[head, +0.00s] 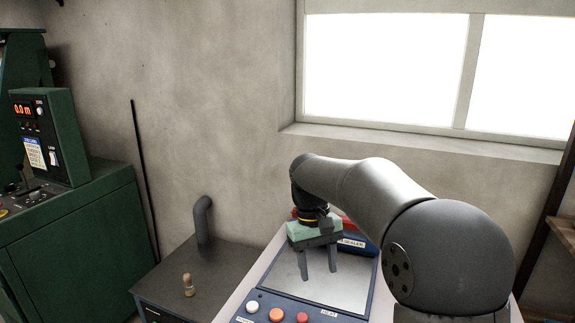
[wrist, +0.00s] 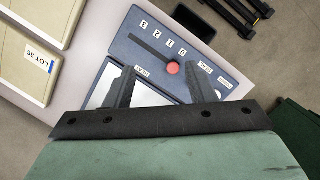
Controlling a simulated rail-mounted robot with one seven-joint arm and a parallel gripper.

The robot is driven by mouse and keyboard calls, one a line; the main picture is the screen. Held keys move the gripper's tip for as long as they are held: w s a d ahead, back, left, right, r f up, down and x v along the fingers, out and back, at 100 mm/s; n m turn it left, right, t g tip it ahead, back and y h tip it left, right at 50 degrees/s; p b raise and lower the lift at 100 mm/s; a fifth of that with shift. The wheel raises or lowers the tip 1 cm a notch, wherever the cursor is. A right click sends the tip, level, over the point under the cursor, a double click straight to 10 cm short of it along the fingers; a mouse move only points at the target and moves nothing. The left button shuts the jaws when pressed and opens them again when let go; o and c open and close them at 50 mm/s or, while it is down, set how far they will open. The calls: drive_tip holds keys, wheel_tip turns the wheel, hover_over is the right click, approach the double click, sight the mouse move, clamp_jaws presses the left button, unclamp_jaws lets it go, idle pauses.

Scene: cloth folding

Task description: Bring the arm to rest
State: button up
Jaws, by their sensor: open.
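My gripper (head: 318,274) hangs at the end of my bent arm, fingers pointing down, above the pale plate (head: 345,282) of a blue machine (head: 262,296). Its two dark fingers are apart with nothing between them. In the wrist view the open gripper (wrist: 158,76) is in front of the blue machine's panel (wrist: 150,62), which has a slot, number labels and a red knob (wrist: 173,68). I cannot tell the exact gap between fingertips and plate. No cloth shows in either view.
Buttons (head: 276,315) line the machine's front edge. Left stand a dark cabinet (head: 165,285) with a small corked bottle (head: 188,285) and bent pipe (head: 202,220), and a green console (head: 75,215). Cream boxes, one labelled LOT 36 (wrist: 25,62), lie beside the machine. A window (head: 385,65) is behind.

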drive_tip(key=s+d+f+m, duration=0.1)
drive_tip(key=s+d+f, duration=0.1)
drive_tip(key=s, duration=0.6)
drive_tip(key=s+d+f+m+t+y, duration=0.1)
drive_tip(key=s+d+f, duration=0.2)
drive_tip(key=s, duration=0.5)
drive_tip(key=s+d+f+m+t, duration=0.1)
drive_tip(key=s+d+f, duration=0.1)
drive_tip(key=s, duration=0.7)
drive_tip(key=shift+d+f, duration=0.35)
drive_tip(key=shift+f, duration=0.5)
